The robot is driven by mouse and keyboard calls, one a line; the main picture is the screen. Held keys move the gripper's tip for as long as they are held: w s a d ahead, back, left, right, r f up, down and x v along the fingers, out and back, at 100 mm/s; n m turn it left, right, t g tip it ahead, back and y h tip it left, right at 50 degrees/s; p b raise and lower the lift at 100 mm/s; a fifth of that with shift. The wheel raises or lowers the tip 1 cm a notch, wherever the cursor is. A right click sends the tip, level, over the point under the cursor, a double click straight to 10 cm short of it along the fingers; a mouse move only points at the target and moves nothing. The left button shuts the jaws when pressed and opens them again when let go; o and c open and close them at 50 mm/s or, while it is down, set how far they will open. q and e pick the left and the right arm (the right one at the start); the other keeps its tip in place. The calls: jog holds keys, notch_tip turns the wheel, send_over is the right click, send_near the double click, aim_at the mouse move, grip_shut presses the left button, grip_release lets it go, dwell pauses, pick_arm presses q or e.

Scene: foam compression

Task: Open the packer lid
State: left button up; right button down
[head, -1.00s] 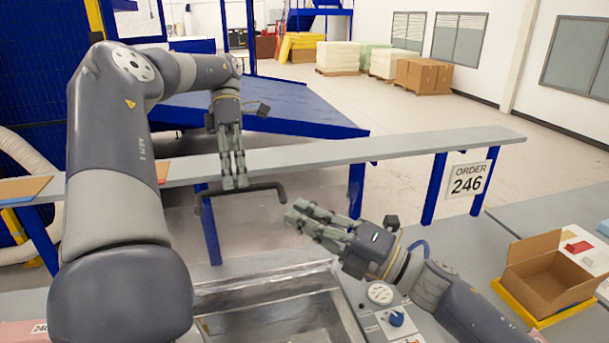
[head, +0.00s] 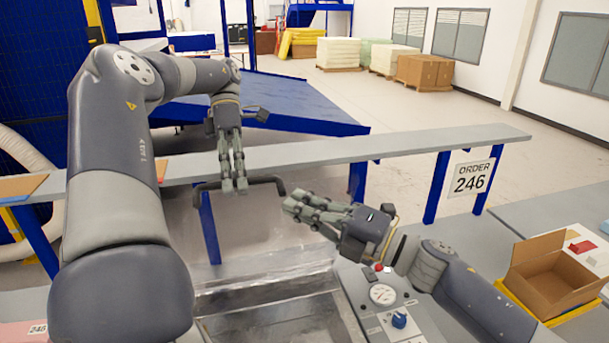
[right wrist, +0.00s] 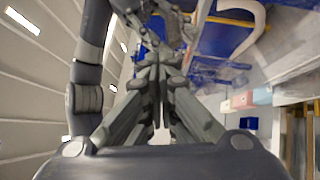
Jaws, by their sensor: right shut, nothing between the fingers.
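The packer lid shows as a clear, see-through panel standing raised behind the open packer tub (head: 335,305), with its dark handle bar (head: 268,181) along the top. Its clear edges are hard to make out. My left gripper (head: 235,188) points down at the middle of the handle, its fingers overlapping the bar. Whether they clasp it or only hang beside it is unclear. My right gripper (head: 292,205) is shut and empty, pointing left, right of and below the handle and apart from it. Its fingers also show in the right wrist view (right wrist: 160,65).
A control panel (head: 375,312) with a gauge, red button and blue knob is right of the tub, under my right arm. An open cardboard box (head: 555,270) stands further right. A long grey shelf (head: 400,145) on blue legs crosses behind the handle.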

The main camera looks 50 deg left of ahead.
jog(key=shift+w+a+f, duration=0.15)
jog(key=shift+a+f, duration=0.05)
jog(key=shift+a, duration=0.3)
jog(key=r+v, duration=0.1)
jog(key=v, duration=0.7)
jog(key=shift+d+f, duration=0.25)
jog(key=shift+d, duration=0.15)
dwell(1.1)
